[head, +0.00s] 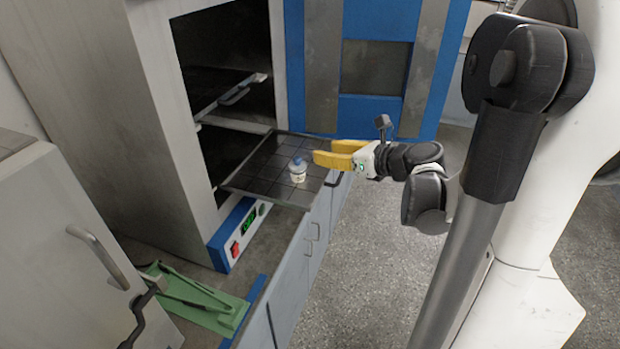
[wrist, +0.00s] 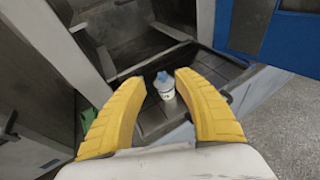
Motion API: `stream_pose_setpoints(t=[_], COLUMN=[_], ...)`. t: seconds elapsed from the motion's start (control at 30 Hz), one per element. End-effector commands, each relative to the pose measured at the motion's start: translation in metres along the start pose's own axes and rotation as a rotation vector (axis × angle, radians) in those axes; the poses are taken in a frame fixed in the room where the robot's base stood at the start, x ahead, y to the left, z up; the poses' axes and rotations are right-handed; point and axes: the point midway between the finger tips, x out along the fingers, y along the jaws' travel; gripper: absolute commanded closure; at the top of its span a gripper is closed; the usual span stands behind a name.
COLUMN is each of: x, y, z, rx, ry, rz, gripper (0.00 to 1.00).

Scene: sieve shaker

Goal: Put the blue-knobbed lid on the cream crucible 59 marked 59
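A small cream crucible (head: 298,176) stands upright on a dark pulled-out oven shelf (head: 265,186). It shows in the wrist view (wrist: 167,94) with dark marking on its side, too small to read. A blue piece (head: 297,162), which looks like the lid's knob, sits on top of it; it also shows in the wrist view (wrist: 163,77). I cannot tell how the lid is seated. My gripper (head: 325,152) has yellow fingers, open and empty. It is right of the crucible in the head view. In the wrist view the crucible appears between the fingertips, apart from them.
The oven (head: 150,100) stands open at left, with another shelf (head: 225,90) inside above. Its control panel (head: 238,232) is below. A green tool (head: 195,298) lies on the counter at lower left. Floor at right is clear.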

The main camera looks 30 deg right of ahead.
Motion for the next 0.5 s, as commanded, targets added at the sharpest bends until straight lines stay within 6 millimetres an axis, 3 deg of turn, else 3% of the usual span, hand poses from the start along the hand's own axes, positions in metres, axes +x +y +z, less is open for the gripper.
stream_pose_setpoints(t=[0.07, 0.17, 0.2, 0.27, 0.3, 0.37, 0.47, 0.5], x=[0.003, -0.005, -0.015, -0.03, -0.04, -0.051, -0.061, -0.064], y=[0.011, 0.023, 0.025, 0.027, 0.029, 0.035, 0.071, 0.094], z=[0.043, 0.121, 0.146, 0.168, 0.169, 0.152, 0.089, 0.058], rx=[0.119, 0.463, 0.656, 0.983, 1.214, 1.574, 2.169, 2.382], ry=[-0.116, -0.363, -0.466, -0.598, -0.664, -0.726, -0.719, -0.679], rz=[-0.033, -0.093, -0.112, -0.136, -0.152, -0.188, -0.307, -0.383], gripper=[0.62, 0.62, 0.62, 0.62, 0.62, 0.62, 0.62, 0.62])
